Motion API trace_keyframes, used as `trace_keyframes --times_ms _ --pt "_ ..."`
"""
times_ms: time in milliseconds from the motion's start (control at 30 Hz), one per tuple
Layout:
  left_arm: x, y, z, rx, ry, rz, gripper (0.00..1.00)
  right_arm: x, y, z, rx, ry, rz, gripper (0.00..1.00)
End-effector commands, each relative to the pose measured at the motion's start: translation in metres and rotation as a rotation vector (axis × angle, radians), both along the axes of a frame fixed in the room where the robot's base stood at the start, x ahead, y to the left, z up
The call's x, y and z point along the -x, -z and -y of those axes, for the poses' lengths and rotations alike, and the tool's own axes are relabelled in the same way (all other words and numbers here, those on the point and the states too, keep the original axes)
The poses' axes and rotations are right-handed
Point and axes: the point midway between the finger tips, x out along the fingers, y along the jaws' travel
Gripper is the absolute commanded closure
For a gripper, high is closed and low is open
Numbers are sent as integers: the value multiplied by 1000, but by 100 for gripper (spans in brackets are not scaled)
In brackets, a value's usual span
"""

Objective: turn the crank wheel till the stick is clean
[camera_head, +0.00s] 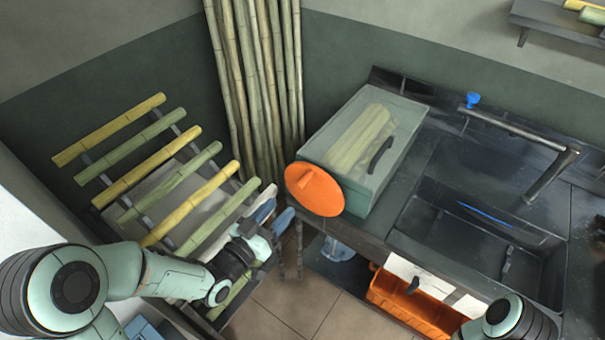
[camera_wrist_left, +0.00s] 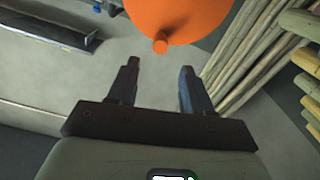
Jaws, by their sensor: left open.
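The orange crank wheel (camera_head: 314,191) is on the left end of the green press box (camera_head: 376,185). A short orange handle (camera_head: 304,180) sticks out of its face. My left gripper (camera_head: 274,212) is open and empty, left of the wheel and apart from it. In the left wrist view, the wheel (camera_wrist_left: 185,15) is at the top, with its handle (camera_wrist_left: 160,45) just beyond the gap between my fingertips (camera_wrist_left: 159,68). Pale green cane (camera_head: 362,137) shows through the top of the press; I cannot tell which stick is meant.
A rack of yellow and green canes (camera_head: 126,128) stands left, partly behind my left arm. Tall canes (camera_head: 262,85) lean in the corner. A sink (camera_head: 482,245) and faucet (camera_head: 530,135) are right of the press. An orange crate (camera_head: 408,305) is below the counter.

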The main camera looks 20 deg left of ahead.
Motion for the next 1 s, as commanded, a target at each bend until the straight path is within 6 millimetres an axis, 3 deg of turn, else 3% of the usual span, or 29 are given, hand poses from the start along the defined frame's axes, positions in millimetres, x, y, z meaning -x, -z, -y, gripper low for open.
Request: trace_keyframes --times_ms 33,300,500,700,967,1000 --pt "-6 -5 3 3 1 -1 50 -1 -11 0 0 -1 -3 57" --pt "-62 -1 24 1 2 0 50 -4 -15 0 0 0 1 57" --pt "-90 -1 34 0 2 1 50 -6 -21 0 0 0 4 57" --pt "-102 0 37 1 -1 -1 50 -7 -23 0 0 -1 5 57" --pt "-102 1 38 0 -1 -1 50 -7 -23 0 0 -1 5 57" --pt "-102 0 37 0 -1 -1 60 -7 -23 0 0 -1 5 57"
